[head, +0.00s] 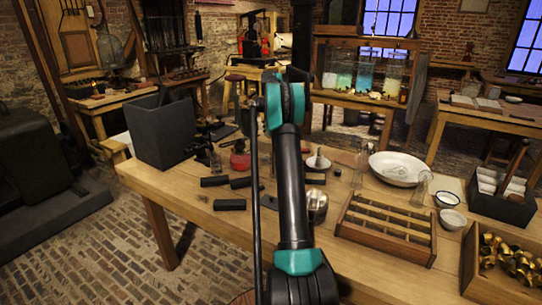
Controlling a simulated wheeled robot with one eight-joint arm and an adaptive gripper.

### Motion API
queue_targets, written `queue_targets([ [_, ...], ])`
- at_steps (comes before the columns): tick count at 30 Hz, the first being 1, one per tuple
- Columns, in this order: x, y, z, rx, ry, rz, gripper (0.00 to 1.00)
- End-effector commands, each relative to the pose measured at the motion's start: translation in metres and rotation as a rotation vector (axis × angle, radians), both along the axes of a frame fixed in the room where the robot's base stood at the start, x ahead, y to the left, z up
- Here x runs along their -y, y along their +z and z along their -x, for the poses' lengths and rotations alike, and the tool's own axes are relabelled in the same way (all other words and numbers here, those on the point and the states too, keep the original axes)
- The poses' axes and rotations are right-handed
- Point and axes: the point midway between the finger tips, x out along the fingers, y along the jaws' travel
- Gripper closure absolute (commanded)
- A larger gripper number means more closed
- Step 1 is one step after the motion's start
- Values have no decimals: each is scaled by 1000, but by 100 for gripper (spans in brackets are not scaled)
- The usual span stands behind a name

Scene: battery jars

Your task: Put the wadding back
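I cannot pick out the wadding with certainty. White pieces (488,183) sit in a dark open box (505,210) at the right end of the workbench (180,186). My arm rises through the middle of the head view and hides part of the bench. My gripper is not visible, so I cannot see what it holds.
A slotted wooden tray (386,229) and a box of brass parts (510,262) stand at the front right. Glass bottles and small bowls (452,220) are close by. Black blocks (229,204) lie left of my arm, near a tall black crate (160,135). Bare wood shows at the front left.

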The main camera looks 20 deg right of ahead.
Motion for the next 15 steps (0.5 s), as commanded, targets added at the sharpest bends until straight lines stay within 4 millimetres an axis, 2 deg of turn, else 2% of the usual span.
queue_targets([
  [3,0,-31,0,0,0,0,100],
  [7,0,-60,0,0,0,0,100],
  [10,0,-75,0,0,0,0,100],
  [15,0,-87,0,0,0,0,100],
])
